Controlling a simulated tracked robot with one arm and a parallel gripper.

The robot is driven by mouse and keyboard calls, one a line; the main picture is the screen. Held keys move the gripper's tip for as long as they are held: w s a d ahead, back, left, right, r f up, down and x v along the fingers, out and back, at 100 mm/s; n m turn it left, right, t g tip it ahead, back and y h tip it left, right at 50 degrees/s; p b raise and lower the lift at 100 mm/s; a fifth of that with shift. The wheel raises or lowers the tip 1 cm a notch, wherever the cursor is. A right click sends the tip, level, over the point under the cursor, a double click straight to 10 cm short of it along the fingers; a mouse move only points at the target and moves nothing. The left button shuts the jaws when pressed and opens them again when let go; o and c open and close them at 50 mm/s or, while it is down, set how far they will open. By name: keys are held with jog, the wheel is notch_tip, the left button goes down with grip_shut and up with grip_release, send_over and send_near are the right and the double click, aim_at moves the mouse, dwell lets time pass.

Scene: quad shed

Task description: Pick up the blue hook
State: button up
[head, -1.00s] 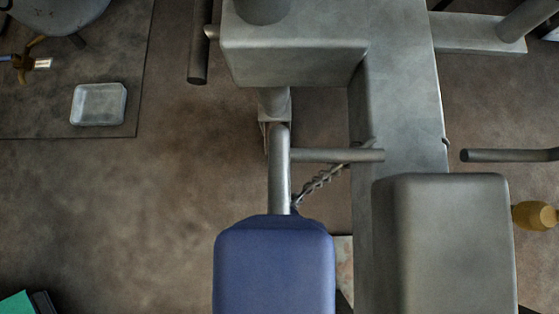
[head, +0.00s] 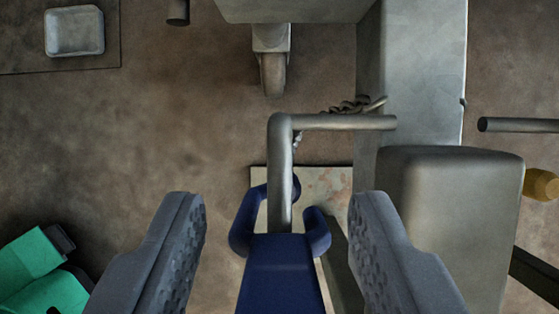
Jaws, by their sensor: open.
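The blue hook (head: 280,275) is at the bottom centre, with a broad flat body and two curved prongs on either side of a bent metal bar (head: 282,170). The bar's near end reaches the hook's body. My gripper (head: 278,200) is open, with one dark grey ribbed finger on each side of the hook. Gaps show between both fingers and the hook, so neither touches it in view. The hook's lower end is cut off by the picture edge.
A large grey metal frame (head: 412,70) and a rounded grey block (head: 450,215) stand close on the right. A pale panel (head: 328,185) lies beneath the hook. Green objects (head: 40,275) are at lower left, and a white tray (head: 75,32) is at upper left. Floor at left is mostly clear.

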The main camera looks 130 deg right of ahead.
jog(key=shift+w+f, duration=0.1)
jog(key=shift+f, duration=0.05)
grip_shut()
dwell(0.4)
